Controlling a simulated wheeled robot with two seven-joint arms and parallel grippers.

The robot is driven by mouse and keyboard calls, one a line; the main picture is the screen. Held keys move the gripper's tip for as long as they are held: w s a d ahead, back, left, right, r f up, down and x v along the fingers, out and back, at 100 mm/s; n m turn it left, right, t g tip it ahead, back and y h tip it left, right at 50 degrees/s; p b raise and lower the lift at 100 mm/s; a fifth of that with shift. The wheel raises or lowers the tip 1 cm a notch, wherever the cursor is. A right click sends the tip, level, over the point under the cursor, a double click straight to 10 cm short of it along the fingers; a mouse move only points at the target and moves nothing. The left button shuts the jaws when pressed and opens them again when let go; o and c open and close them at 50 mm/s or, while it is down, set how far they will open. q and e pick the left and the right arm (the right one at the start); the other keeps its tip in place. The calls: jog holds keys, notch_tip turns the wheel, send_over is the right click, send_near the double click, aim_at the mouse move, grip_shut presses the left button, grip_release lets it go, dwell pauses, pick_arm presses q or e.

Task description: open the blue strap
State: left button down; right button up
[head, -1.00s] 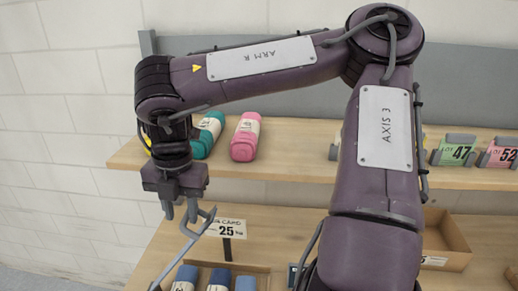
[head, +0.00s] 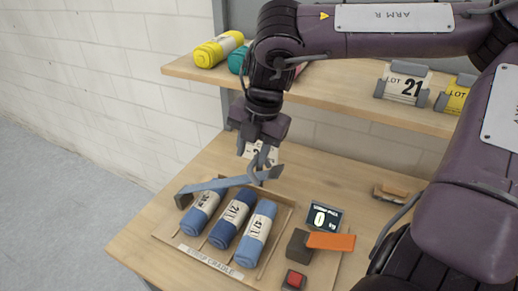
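The blue strap (head: 222,184) is a long, stiff, blue-grey bar. It runs from a dark block (head: 184,199) at the left of the cradle (head: 212,265) up to the right. It passes over the far ends of several blue rolls, and its right end looks raised above them. My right gripper (head: 256,162) points down at that right end, with its fingers touching or very near it. I cannot tell whether the fingers are closed around the strap. My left gripper is not in view.
A scale display (head: 323,218) reads 0. An orange plate (head: 331,241) on a dark block and a red button (head: 294,280) stand right of the cradle. A shelf (head: 340,100) with rolls and lot cards is above, behind my gripper. The table's left edge is clear.

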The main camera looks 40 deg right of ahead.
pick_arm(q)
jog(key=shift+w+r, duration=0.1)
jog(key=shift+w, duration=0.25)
pick_arm(e)
jog(key=shift+w, duration=0.1)
